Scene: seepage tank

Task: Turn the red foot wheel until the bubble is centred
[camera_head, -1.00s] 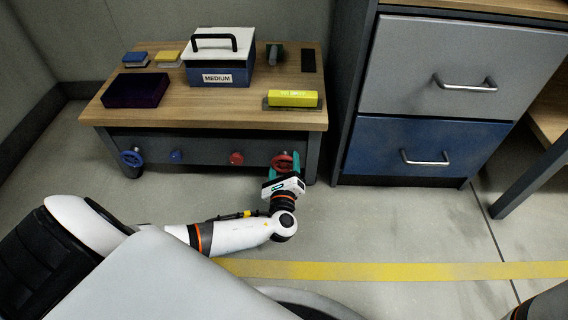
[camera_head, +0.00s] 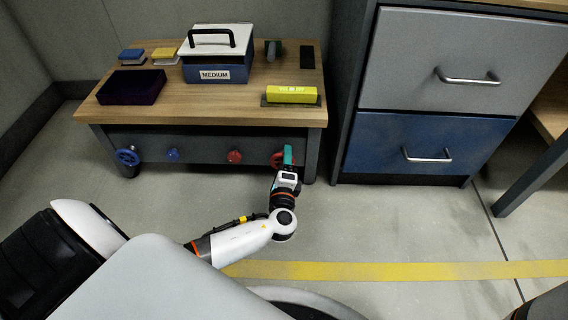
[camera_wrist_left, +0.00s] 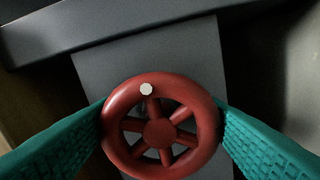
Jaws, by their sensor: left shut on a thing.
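The red foot wheel (camera_head: 278,160) is on the front of the low bench, at its right leg. In the left wrist view the red wheel (camera_wrist_left: 160,132) faces me, with spokes and a pale round mark near the top of its rim. My left gripper (camera_head: 287,158) is shut on the wheel, its teal fingers (camera_wrist_left: 163,125) on either side of the rim. The yellow level (camera_head: 292,94) lies on the right of the bench top; its bubble is too small to read. My right gripper is not in view.
A blue wheel (camera_head: 128,156) is at the bench's left leg, with a blue knob (camera_head: 173,154) and a red knob (camera_head: 235,157) between. A drawer cabinet (camera_head: 424,148) is close on the right.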

